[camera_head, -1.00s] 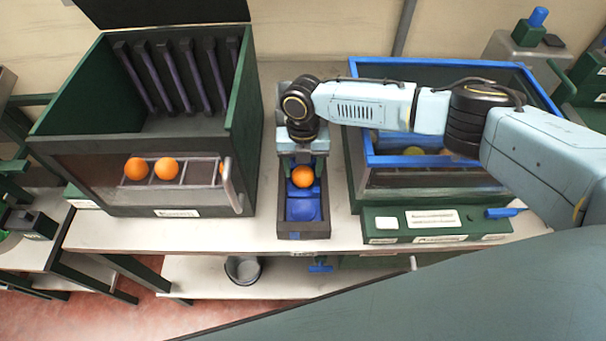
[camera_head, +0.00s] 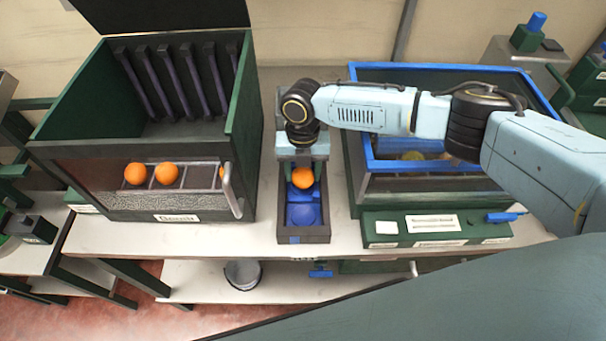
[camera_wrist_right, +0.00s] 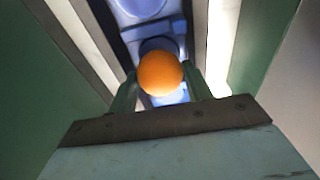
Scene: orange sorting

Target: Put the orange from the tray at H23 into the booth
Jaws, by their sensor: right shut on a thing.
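An orange (camera_head: 302,178) is between the fingers of my right gripper (camera_wrist_right: 162,88), which is shut on it. The gripper is over the narrow dark tray (camera_head: 258,228) with blue cups, in the middle of the table. The orange also shows in the right wrist view (camera_wrist_right: 160,73), with blue cup surfaces behind it. I cannot tell how far it is above its cup. A dark green open-topped box (camera_head: 90,95) with dark slats stands to the left; it may be the booth, but I cannot tell for sure. My left gripper is not in view.
Several oranges (camera_head: 167,173) sit in a slotted row behind the green box's front window. A blue-rimmed box (camera_head: 440,68) stands on the right, under my right arm. A green panel (camera_head: 383,227) with labels lies before it. A round grey bowl (camera_head: 243,274) sits on the lower shelf.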

